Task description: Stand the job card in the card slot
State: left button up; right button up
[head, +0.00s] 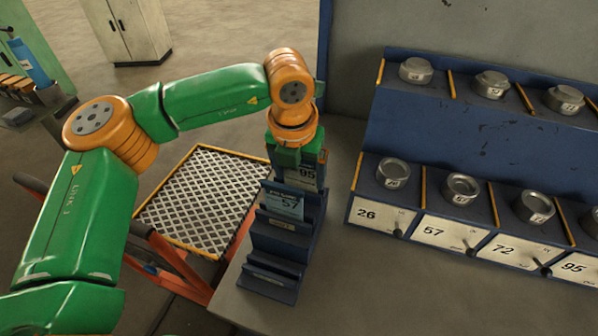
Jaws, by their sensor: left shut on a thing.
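A dark blue stepped card rack (271,272) stands on the grey bench, with its front tiers bare. A light blue card marked 57 (285,206) stands in or just above its middle tier, leaning slightly. A grey card marked 95 (307,174) shows behind it at the rear tier, its top hidden. My left gripper (296,160) points down at the rear of the rack and is shut on a job card. The fingertips are mostly hidden, and I cannot tell clearly which card is between them. My right gripper is not in view.
A blue two-tier stand (470,130) with several metal pucks is at the right, its bins labelled 26, 57, 72 and 95. An orange cart with a mesh top (205,195) stands left of the bench. The bench (350,285) is clear right of the rack.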

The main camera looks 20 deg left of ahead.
pick_arm(q)
jog(key=shift+f, duration=0.1)
jog(key=o, duration=1.1)
